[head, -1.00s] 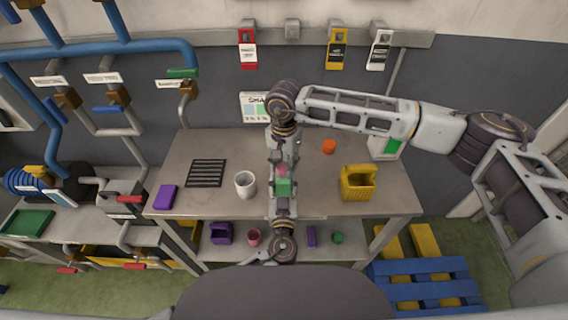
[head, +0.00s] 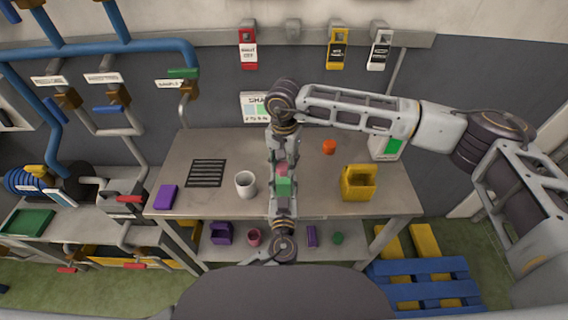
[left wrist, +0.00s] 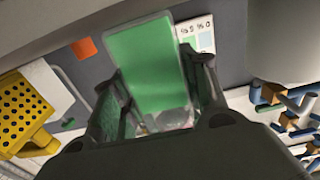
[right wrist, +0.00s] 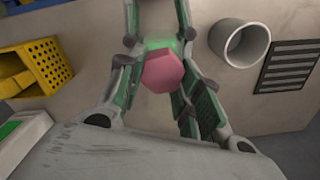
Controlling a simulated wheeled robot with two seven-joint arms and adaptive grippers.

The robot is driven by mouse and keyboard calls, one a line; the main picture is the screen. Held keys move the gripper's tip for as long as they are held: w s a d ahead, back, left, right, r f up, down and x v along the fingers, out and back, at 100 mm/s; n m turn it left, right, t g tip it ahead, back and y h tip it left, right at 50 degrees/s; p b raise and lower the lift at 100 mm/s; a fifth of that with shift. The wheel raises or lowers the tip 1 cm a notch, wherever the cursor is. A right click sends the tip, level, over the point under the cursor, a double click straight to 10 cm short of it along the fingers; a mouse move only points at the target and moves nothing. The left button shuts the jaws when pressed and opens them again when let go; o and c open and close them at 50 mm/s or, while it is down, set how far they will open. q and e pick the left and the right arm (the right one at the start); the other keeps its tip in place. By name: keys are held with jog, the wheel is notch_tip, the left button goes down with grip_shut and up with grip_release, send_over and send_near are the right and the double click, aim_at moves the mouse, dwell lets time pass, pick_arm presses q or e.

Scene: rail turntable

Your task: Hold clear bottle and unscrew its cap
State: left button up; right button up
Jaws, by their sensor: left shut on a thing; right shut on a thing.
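The clear bottle (head: 284,187) has a green label and stands out in front of the table in the head view. My left gripper (left wrist: 160,105) is shut on the bottle, and the green label fills the middle of the left wrist view. The pink, many-sided cap (right wrist: 163,71) sits at the bottle's far end. My right gripper (right wrist: 160,85) is shut on the cap, with one finger on each side. It comes from the back in the head view. The bottle's neck and thread are hidden, so I cannot tell how far the cap is turned.
The table holds a white cup (head: 245,184), a yellow basket (head: 358,183), a black grille (head: 206,173), a purple block (head: 166,197) and an orange object (head: 329,147). A lower shelf holds purple, pink and green items. A blue pallet (head: 420,283) lies at right.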

aim_at(283, 167)
jog(key=shift+r, duration=1.5)
dwell(0.8)
jog(key=shift+r, duration=2.4)
pick_arm(q)
jog(key=o, duration=1.5)
jog(key=shift+r, duration=0.2)
jog(key=shift+r, duration=4.8)
jog(key=shift+s+f, duration=0.1)
jog(key=shift+s, duration=0.05)
pick_arm(e)
jog(key=shift+s+f, duration=0.1)
jog(key=shift+s, duration=0.05)
